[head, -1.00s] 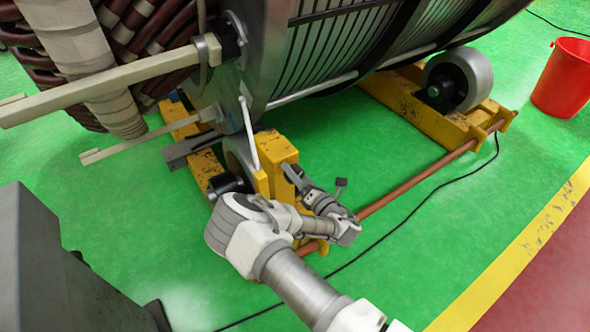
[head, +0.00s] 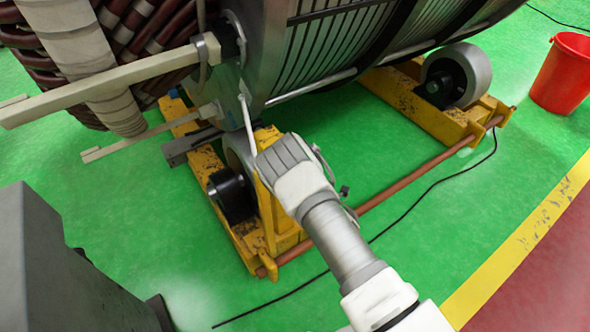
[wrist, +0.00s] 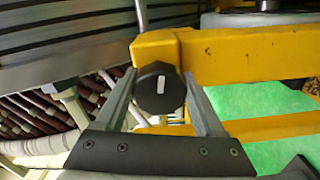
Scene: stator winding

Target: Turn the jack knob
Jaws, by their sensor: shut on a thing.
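The black jack knob (wrist: 159,90), round with a ribbed edge and a white mark on its face, sits against the yellow jack frame (wrist: 245,55) in the wrist view. My gripper (wrist: 160,78) has one finger on each side of the knob and is shut on it. The white mark stands nearly upright, tilted slightly. In the head view my arm covers the knob and the fingers. The yellow frame shows there too, left of my wrist (head: 264,210).
The large stator (head: 320,45) rests above on yellow roller stands, with a grey roller (head: 463,75) at the right. A copper-coloured rod (head: 420,185) and a black cable (head: 435,185) cross the green floor. A red bucket (head: 563,75) stands at the far right.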

